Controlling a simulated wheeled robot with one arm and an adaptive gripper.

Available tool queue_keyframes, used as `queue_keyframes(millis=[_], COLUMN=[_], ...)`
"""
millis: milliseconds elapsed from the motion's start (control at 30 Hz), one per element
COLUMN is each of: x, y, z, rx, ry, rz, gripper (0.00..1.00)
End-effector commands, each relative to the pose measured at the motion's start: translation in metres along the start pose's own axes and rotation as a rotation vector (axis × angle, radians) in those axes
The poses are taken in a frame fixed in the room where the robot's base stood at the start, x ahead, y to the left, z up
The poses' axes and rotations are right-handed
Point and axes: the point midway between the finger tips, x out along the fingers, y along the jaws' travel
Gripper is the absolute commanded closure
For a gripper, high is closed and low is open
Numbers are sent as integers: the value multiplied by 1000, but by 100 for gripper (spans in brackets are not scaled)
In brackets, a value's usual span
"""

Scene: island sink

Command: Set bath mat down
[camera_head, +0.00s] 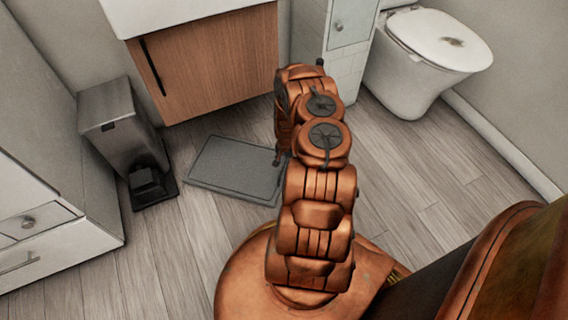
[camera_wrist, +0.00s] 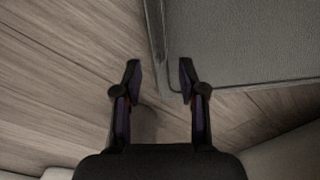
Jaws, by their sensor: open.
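The bath mat (camera_head: 235,168) is a flat grey rectangle with a darker border. It lies on the wooden floor in front of the vanity, and my arm hides its right end in the head view. In the wrist view the mat (camera_wrist: 245,45) fills the upper right, with an edge and a corner close to my gripper. My gripper (camera_wrist: 160,75) is open, with its two fingers apart and nothing held between them. The right fingertip is beside the mat's corner; I cannot tell whether it touches. In the head view my arm hides most of the gripper.
A grey pedal bin (camera_head: 115,125) stands left of the mat. A wood-fronted vanity (camera_head: 210,65) is behind it. A toilet (camera_head: 415,75) stands at the back right, and a white drawer cabinet (camera_head: 55,245) at the left. Floor (camera_head: 165,255) in front of the mat is clear.

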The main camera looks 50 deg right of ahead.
Motion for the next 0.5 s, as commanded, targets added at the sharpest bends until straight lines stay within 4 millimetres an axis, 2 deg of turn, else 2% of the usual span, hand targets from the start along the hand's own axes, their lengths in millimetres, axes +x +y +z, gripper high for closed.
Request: queue_keyframes(millis=[33,200,300,500], x=[-14,-43,-57,-73], y=[-1,-1,0,0], z=[-1,-1,-1,0], rx=[-1,0,1,-1], ry=[2,3,3,1], rz=[0,-1,0,0], gripper=[59,59,59,59])
